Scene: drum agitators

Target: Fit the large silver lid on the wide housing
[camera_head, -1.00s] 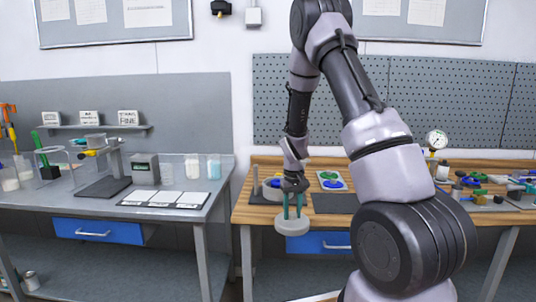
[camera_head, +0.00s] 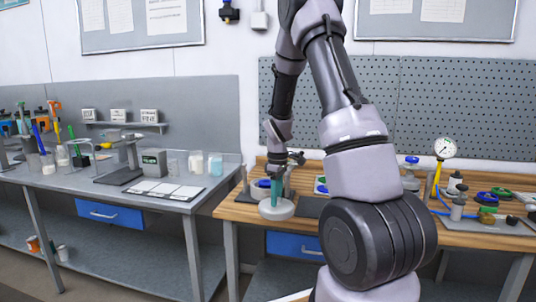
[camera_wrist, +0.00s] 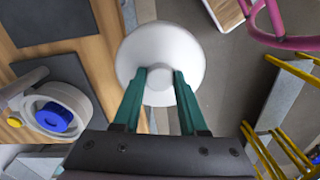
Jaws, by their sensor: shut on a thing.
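The large silver lid (camera_wrist: 160,52) is a pale round disc. My gripper (camera_wrist: 160,76) is shut on it, with the teal fingers at its middle in the wrist view. In the head view the lid (camera_head: 276,209) hangs level below my gripper (camera_head: 276,193), by the front edge of the wooden bench. A rounded pale housing with a blue round part (camera_wrist: 55,117) stands on the bench at the left of the wrist view, apart from the lid. I cannot tell for sure whether it is the wide housing. In the head view it is partly hidden behind my gripper.
The wooden bench (camera_head: 232,207) has dark mats, a pressure gauge (camera_head: 445,148) and several loose fittings at the right. A grey bench (camera_head: 80,178) with glassware stands at the left. In the wrist view, open floor and a yellow frame (camera_wrist: 280,150) lie to the right.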

